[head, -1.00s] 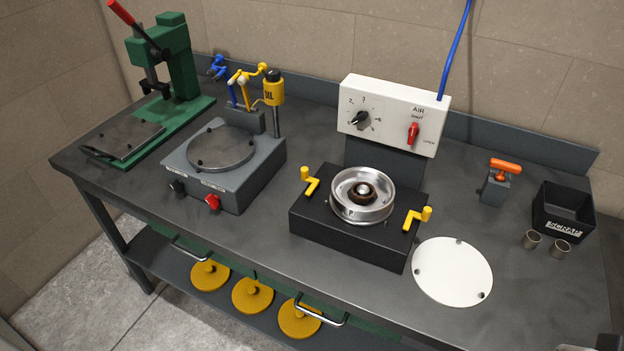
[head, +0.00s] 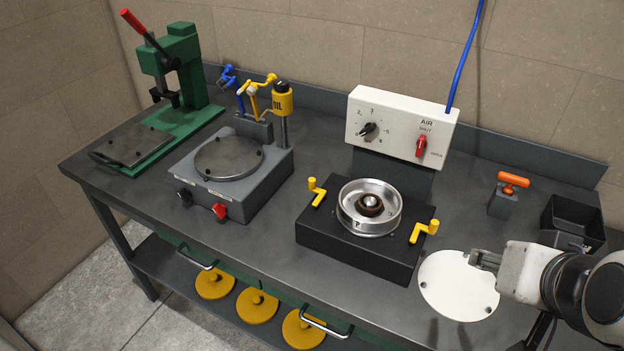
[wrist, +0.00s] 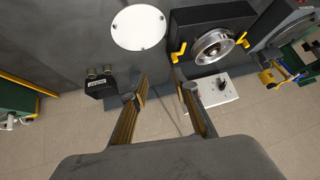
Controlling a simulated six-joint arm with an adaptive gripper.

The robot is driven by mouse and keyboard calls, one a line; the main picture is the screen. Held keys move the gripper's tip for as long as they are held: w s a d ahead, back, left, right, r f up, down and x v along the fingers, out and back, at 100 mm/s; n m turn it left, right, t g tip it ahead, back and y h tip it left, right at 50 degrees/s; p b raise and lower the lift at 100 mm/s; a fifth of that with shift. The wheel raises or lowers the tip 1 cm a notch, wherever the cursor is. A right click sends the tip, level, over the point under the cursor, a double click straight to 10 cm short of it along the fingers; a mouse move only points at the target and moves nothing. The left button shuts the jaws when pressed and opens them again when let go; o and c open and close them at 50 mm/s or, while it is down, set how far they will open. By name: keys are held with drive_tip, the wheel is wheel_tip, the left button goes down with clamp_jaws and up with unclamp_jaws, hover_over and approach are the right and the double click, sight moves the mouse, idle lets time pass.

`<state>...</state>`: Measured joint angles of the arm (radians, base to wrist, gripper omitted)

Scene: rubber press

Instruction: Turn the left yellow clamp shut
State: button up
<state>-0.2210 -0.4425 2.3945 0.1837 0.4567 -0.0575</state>
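The left yellow clamp (head: 317,192) stands at the left side of the black press block (head: 335,243). It shows in the wrist view at the block's far side (wrist: 243,40). The right yellow clamp (head: 424,231) is on the block's right side. A round metal part (head: 369,208) with a dark centre sits between the clamps. My gripper (head: 483,260) is over the white disc at the right, well apart from the clamps. In the wrist view my gripper (wrist: 161,88) has its two fingers apart with nothing between them.
The white disc (head: 450,295) lies right of the block. A white air control box (head: 400,128) with a red switch stands behind it. A grey plate machine (head: 245,180) is to the left. An orange-handled tool (head: 508,189) and a black bin (head: 573,222) are at the right.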

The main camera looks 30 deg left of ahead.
drive_tip(key=w+a+t+y, duration=0.2)
drive_tip(key=w+a, duration=0.8)
drive_tip(key=a, duration=0.1)
drive_tip(key=t, duration=0.5)
hover_over(311, 182)
drive_tip(key=s+d, duration=0.2)
drive_tip(key=d, duration=0.5)
wheel_tip(311, 182, down, 8)
drive_tip(key=s+a+f, duration=0.1)
drive_tip(key=f, duration=0.1)
drive_tip(key=s+a+f+t, duration=0.1)
drive_tip(key=a, duration=0.1)
drive_tip(key=s+a+f+n+t+h, duration=0.1)
drive_tip(key=s+a+f, duration=0.1)
drive_tip(key=shift+a+f, duration=0.1)
drive_tip(key=shift+f, duration=0.25)
drive_tip(key=shift+s+a+f+t, duration=0.15)
drive_tip(key=shift+s+f+t, duration=0.1)
drive_tip(key=shift+s+t, duration=0.1)
drive_tip(key=shift+w, duration=0.1)
drive_tip(key=shift+x, duration=3.8)
